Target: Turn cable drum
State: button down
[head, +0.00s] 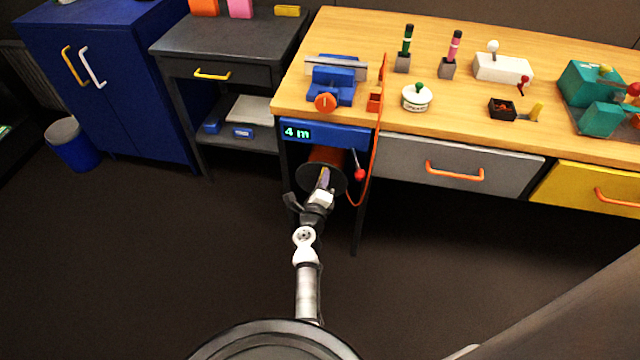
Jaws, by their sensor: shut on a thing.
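The cable drum (311,176) hangs under the left end of the workbench, with a dark round face and orange cable wound behind it. A blue housing above it carries a display (297,133) reading "4 m". My gripper (324,182) is at the drum's front face and covers part of it. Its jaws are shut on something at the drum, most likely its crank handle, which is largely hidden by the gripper. A lever with a red knob (360,174) hangs to the right of the drum. Orange cable (378,125) runs up past the bench edge.
The wooden workbench (455,110) holds a blue vise (333,82), a small white pot with a green knob (416,97) and other fixtures. A grey drawer (455,165) is right of the drum. A dark side table (225,55) stands left. The floor in front is clear.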

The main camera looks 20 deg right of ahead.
aim_at(338, 177)
jog(key=d+m, duration=0.1)
jog(key=m, duration=0.1)
jog(key=s+f+m+b, duration=0.1)
jog(key=m, duration=0.1)
jog(key=shift+d+b, duration=0.3)
jog(key=shift+d, duration=0.1)
jog(key=shift+s+d+f+m+b, duration=0.15)
jog(key=shift+d+f+m+b, duration=0.15)
jog(key=shift+m, duration=0.4)
jog(key=shift+s+d+f+m+b, duration=0.2)
jog(key=shift+m+b, duration=0.2)
jog(key=shift+m, duration=0.3)
jog(key=shift+s+d+f+m+b, duration=0.2)
jog(key=shift+m+b, duration=0.15)
jog(key=shift+m, duration=0.35)
jog(key=c, duration=1.3)
grip_release()
jog(key=shift+a, duration=0.1)
